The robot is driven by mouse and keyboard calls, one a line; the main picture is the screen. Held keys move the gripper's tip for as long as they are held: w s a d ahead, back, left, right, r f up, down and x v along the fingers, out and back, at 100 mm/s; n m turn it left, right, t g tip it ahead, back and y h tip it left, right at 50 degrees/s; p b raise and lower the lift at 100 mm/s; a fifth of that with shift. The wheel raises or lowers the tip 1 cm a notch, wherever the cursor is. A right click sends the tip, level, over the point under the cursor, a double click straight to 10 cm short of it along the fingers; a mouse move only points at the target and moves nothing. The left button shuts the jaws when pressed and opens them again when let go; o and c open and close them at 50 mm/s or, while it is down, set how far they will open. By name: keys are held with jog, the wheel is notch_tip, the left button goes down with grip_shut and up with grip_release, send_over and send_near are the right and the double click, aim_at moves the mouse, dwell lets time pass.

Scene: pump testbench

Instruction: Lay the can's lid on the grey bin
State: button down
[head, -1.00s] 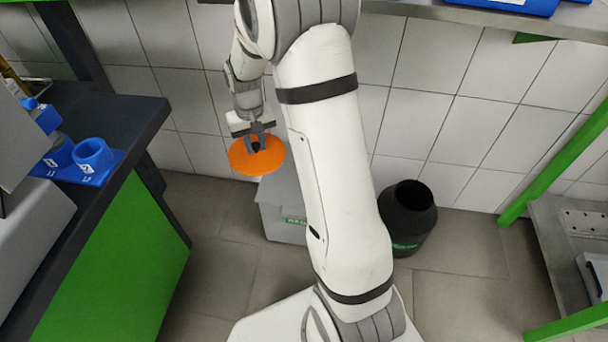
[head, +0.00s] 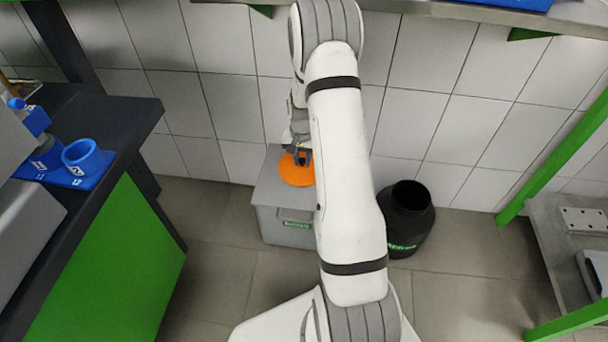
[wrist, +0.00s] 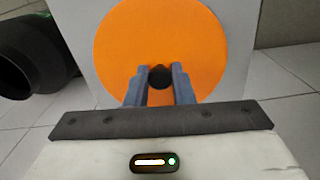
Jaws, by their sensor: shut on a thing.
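The can's lid (head: 293,171) is an orange disc with a black knob. It also shows in the wrist view (wrist: 160,35). My gripper (head: 301,156) is shut on the lid's black knob; in the wrist view both fingers (wrist: 160,82) stand against its sides. The lid is over the top of the grey bin (head: 272,187), and the bin's top surrounds it in the wrist view (wrist: 235,20). I cannot tell whether the lid touches the bin's top. My arm hides the lid's right edge and the bin's right part in the head view.
The black open can (head: 408,222) stands on the floor right of the bin, close to my arm. A dark bench (head: 125,120) with blue holders (head: 84,158) is at the left. A metal shelf (head: 560,235) with green posts is at the right. The tiled wall is behind the bin.

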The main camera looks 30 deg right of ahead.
aim_at(302, 166)
notch_tip(302, 166, down, 6)
jog(key=shift+b, duration=0.95)
jog(key=shift+f, duration=0.1)
jog(key=c, duration=1.2)
grip_release()
jog(key=shift+c, duration=0.2)
